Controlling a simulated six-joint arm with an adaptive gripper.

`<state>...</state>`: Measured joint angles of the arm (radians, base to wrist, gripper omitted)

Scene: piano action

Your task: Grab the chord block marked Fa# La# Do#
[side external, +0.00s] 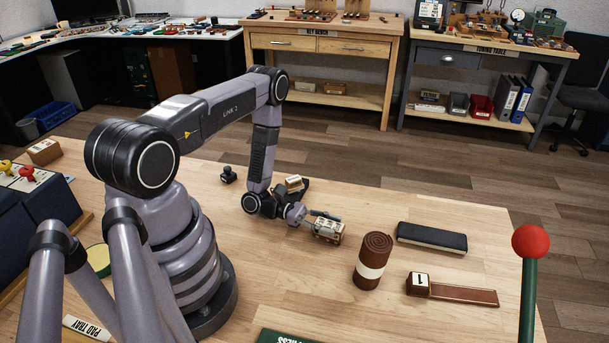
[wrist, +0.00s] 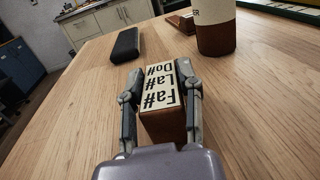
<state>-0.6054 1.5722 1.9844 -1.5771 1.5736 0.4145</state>
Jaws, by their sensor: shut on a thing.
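The chord block (wrist: 161,88) is a brown wooden block with a cream top face. Its label reads Fa# La# Do# and appears upside down in the wrist view. My gripper (wrist: 161,92) is shut on it, with one finger against each side. In the side external view the block (side external: 328,231) sits at the end of my gripper (side external: 325,223), low over the wooden table. I cannot tell whether its underside touches the table.
A rolled brown leather bundle (side external: 372,262) with a white band stands near the block. A long black pad (side external: 432,237) lies behind it. A block marked 1 (side external: 418,284) with a brown strip lies at the right. A red-topped green post (side external: 529,243) stands in the foreground.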

